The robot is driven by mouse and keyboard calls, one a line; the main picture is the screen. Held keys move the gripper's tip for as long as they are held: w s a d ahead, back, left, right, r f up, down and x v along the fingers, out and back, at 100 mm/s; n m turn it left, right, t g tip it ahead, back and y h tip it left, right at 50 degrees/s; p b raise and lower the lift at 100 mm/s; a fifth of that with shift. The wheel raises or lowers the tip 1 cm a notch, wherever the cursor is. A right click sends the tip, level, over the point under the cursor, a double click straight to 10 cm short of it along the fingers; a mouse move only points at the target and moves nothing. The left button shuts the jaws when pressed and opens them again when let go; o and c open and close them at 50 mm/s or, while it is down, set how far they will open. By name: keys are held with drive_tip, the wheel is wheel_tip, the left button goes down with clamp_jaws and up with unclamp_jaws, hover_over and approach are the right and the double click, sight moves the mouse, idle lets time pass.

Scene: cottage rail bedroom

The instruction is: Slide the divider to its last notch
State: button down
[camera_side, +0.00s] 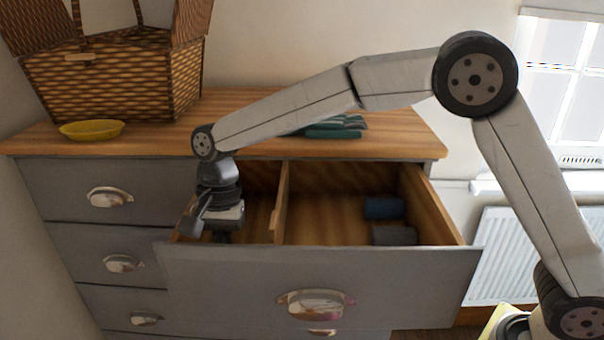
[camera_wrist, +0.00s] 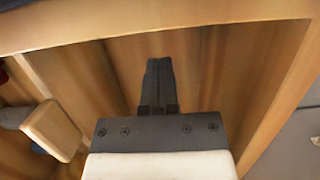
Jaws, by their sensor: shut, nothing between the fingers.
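The divider (camera_side: 281,203) is an upright wooden board standing across the open drawer (camera_side: 420,195), left of its middle. It has a small pale block on its left face near the front. In the wrist view a rounded pale wooden block (camera_wrist: 55,129) at the left looks like this part. My gripper (camera_side: 222,237) is down in the left compartment, left of the divider and apart from it, close to the drawer front. Its dark fingers (camera_wrist: 158,75) are together and empty over the bare wooden drawer floor. The notches cannot be made out.
A dark blue roll (camera_side: 384,207) and a grey one (camera_side: 393,235) lie in the right compartment. On the dresser top are a wicker basket (camera_side: 110,85), a yellow dish (camera_side: 92,130) and folded teal cloth (camera_side: 335,128). The drawer walls closely surround my gripper.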

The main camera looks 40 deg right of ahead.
drive_tip(key=c, duration=0.9)
unclamp_jaws()
drive_tip(key=shift+o, duration=1.1)
drive_tip(key=shift+r, duration=0.35)
wheel_tip(320, 180, up, 16)
drive_tip(key=r+t+h, duration=0.1)
drive_tip(key=t+h, duration=0.1)
hover_over(273, 219)
wheel_tip(273, 219, down, 4)
drive_tip(key=shift+r, duration=0.2)
drive_tip(key=shift+f, duration=0.65)
